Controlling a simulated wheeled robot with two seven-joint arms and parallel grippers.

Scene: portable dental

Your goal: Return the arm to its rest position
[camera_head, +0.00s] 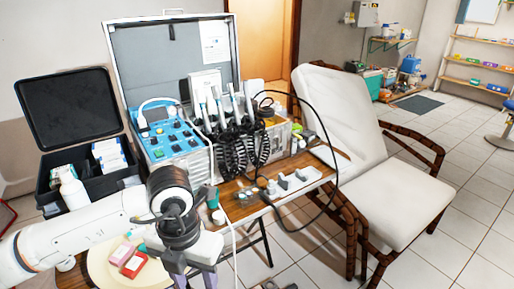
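My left arm comes in from the left, white with black joints, and reaches over the front of the wooden table (245,190). My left gripper (195,279) points down at the bottom edge of the head view. Its grey fingers show a gap between them, but their tips are cut off by the picture edge, so whether it holds anything is hidden. A red box (133,264) and a pink box (121,250) lie on a round cream tray (101,271), left of the gripper and partly behind my arm. My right gripper is not in view.
An open dental case (172,40) with a blue control panel (170,140) and hoses stands behind my arm. An open black box (47,185) with a white bottle (73,190) is at the left. A white reclining chair (395,200) stands right of the table.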

